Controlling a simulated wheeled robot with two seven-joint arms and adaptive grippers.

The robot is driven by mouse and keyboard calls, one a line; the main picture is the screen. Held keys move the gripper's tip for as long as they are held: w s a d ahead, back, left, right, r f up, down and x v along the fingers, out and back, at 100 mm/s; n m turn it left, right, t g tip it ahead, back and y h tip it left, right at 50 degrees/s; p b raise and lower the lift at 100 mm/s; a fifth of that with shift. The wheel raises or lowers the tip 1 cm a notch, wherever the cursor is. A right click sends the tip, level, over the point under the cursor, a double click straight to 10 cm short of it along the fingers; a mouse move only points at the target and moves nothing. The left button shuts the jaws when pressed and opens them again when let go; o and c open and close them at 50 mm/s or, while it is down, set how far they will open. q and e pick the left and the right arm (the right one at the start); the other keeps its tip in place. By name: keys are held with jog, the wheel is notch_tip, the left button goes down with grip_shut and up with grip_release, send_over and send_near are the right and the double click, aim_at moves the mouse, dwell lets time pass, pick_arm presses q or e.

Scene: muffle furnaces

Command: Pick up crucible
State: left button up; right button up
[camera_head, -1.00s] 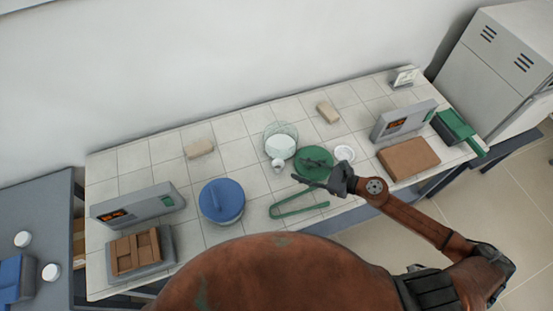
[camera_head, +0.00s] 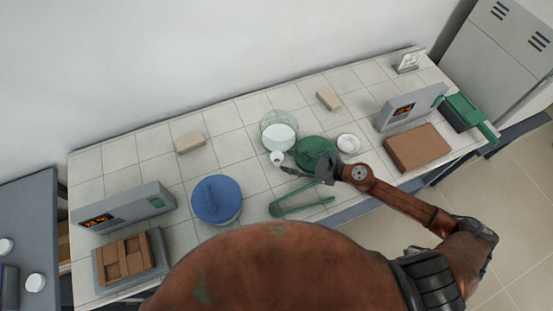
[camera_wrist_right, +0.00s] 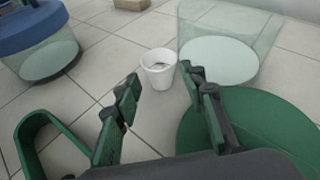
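The crucible is a small white cup (camera_head: 277,157) standing upright on the tiled table, just in front of the glass vessel. It also shows in the right wrist view (camera_wrist_right: 158,68), its open top facing up. My right gripper (camera_head: 290,163) is beside it at table level, reaching in from the right. In the right wrist view the two green-padded fingers (camera_wrist_right: 162,84) are open and empty, and the crucible appears just beyond and between their tips. I cannot tell whether a finger touches it. My left gripper is not in view.
A glass vessel (camera_head: 279,133) stands behind the crucible. A green lid (camera_head: 318,148) lies to its right, partly under my gripper. Green tongs (camera_head: 300,208) lie in front. A blue-lidded vessel (camera_head: 217,200) is at left, a white dish (camera_head: 348,143) at right.

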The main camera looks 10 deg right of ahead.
aim_at(281, 158)
jog(key=x, duration=0.4)
jog(key=shift+w+a, duration=0.15)
jog(key=shift+a, duration=0.05)
jog(key=c, duration=0.8)
jog(key=shift+r, duration=0.15)
